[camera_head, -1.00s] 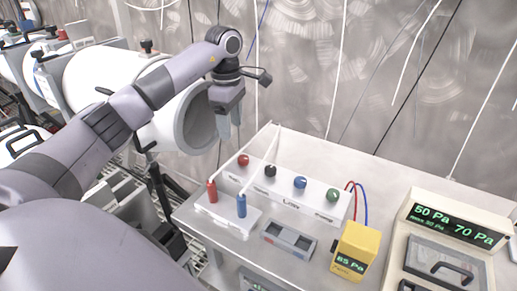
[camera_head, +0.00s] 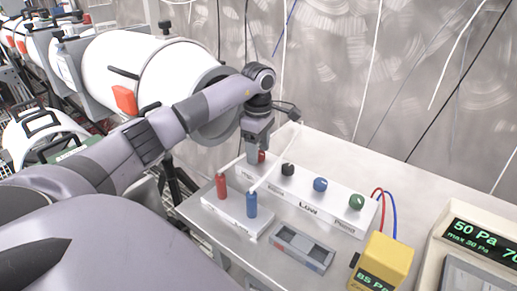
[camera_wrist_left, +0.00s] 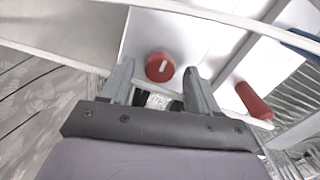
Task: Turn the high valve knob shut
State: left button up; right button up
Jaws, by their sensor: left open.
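The valve panel (camera_head: 312,213) on the bench carries a row of knobs: red (camera_head: 262,156), black (camera_head: 288,169), blue (camera_head: 320,184) and green (camera_head: 356,202). Its "Low" label is readable; I cannot read a "High" label. My left gripper (camera_head: 256,158) points down at the red knob and partly hides it. In the left wrist view, the round red knob (camera_wrist_left: 159,67) with a short white mark lies between the tips of the open fingers (camera_wrist_left: 157,82). Whether they touch it, I cannot tell. My right gripper is not in view.
A red (camera_head: 221,187) and a blue upright handle (camera_head: 251,204) stand on a white block in front of the panel. A thin white rod (camera_head: 275,157) slants close to the gripper. A yellow gauge (camera_head: 381,262) and grey tray (camera_head: 303,248) are nearer.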

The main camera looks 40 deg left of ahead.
pick_arm(q)
jog(key=shift+f, duration=0.15)
jog(key=c, duration=1)
jog(key=shift+c, duration=0.2)
